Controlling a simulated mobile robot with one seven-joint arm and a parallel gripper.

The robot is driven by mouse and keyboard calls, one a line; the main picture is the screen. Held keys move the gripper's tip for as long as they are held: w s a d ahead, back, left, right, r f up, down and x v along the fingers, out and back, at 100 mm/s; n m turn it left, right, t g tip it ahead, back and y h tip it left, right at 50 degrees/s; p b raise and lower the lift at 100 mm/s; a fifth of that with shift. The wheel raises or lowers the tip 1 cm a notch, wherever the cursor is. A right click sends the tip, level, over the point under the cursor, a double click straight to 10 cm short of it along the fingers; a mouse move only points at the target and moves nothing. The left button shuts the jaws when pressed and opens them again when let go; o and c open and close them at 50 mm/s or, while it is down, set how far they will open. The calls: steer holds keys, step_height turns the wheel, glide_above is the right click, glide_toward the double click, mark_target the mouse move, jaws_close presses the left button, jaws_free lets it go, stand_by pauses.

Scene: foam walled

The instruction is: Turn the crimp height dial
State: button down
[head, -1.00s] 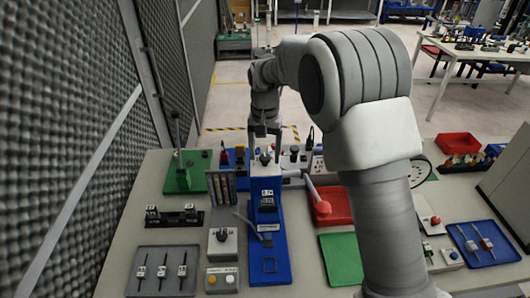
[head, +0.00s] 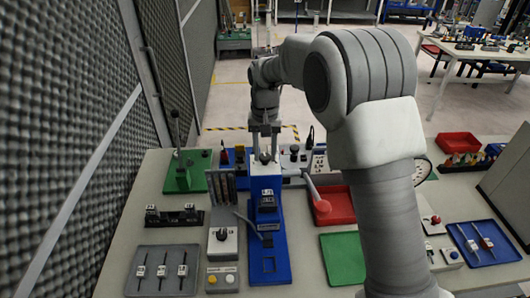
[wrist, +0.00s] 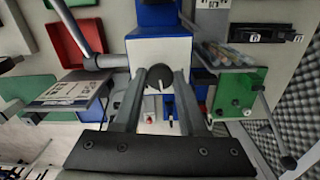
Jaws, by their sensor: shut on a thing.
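The crimp height dial (wrist: 159,77) is a dark round knob with a pale mark on the white top of the blue press (head: 280,240). In the wrist view it sits between the two fingertips of my gripper (wrist: 160,80). In the head view my gripper (head: 265,153) points down at the top of the press, with a finger on each side of the dial. It is shut on the dial. The fingers partly hide the dial in the head view.
A lever (head: 312,190) with a red knob sticks out right of the press, above a red tray (head: 338,212). A green-based lever press (head: 183,180) stands to the left. A grey block with several slots (head: 221,187) is close on the press's left.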

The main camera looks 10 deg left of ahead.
mark_target(266, 156)
steer(key=n, duration=0.6)
stand_by(0.6)
steer(key=shift+c, duration=2.2)
jaws_free()
step_height(266, 156, up, 18)
steer(key=shift+f+b, duration=0.25)
steer(key=shift+b, duration=0.1)
steer(key=shift+d, duration=0.1)
